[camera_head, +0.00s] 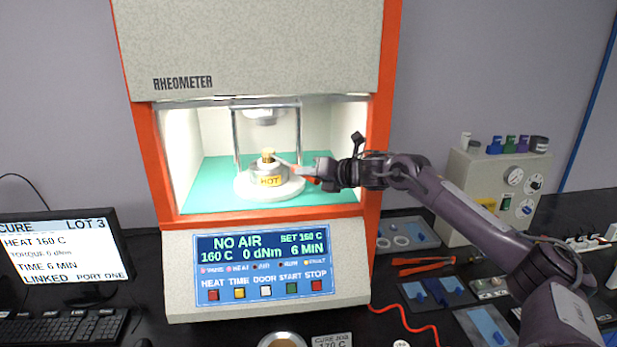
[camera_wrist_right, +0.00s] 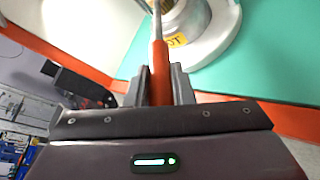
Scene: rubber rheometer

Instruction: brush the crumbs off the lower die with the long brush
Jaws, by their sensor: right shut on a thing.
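The lower die (camera_head: 264,177) is a round metal block with a yellow HOT label, on a white round base (camera_head: 258,193) inside the open rheometer chamber. It also shows in part at the top of the right wrist view (camera_wrist_right: 188,20). My right gripper (camera_head: 316,178) reaches in from the right and is shut on the orange handle (camera_wrist_right: 158,70) of the long brush. The brush's thin shaft (camera_wrist_right: 156,18) points toward the die. A brass-coloured tip (camera_head: 267,156) shows over the die; whether it is the bristles is unclear. Crumbs are too small to make out. My left gripper is not in view.
The rheometer's orange frame (camera_head: 374,130) borders the opening. Two metal posts (camera_head: 235,135) and the upper die (camera_head: 264,116) stand around and above the lower die. The turquoise chamber floor (camera_head: 212,180) is clear. A grey box with gauges (camera_head: 490,190) and trays stand at right.

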